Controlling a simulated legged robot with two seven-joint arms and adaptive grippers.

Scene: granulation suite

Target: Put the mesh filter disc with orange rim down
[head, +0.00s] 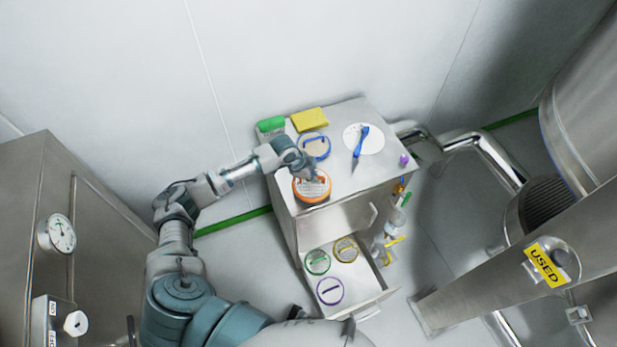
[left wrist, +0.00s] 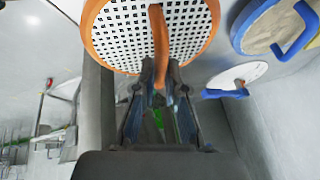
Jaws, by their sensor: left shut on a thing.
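The mesh filter disc with orange rim (head: 313,190) is at the front left corner of the cabinet top in the head view. Its white perforated face and orange handle fill the upper part of the left wrist view (left wrist: 110,42). My left gripper (head: 308,172) is shut on the disc's orange handle, which lies between the fingers in the left wrist view (left wrist: 160,78). I cannot tell whether the disc touches the cabinet top or hangs just above it. My right gripper is not in view.
The steel cabinet top (head: 345,185) also holds a blue-rimmed disc (head: 315,146), a yellow block (head: 310,119), a green item (head: 271,124) and a white disc with a blue-handled tool (head: 361,141). An open drawer (head: 363,296) below holds green, yellow and purple-rimmed discs.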

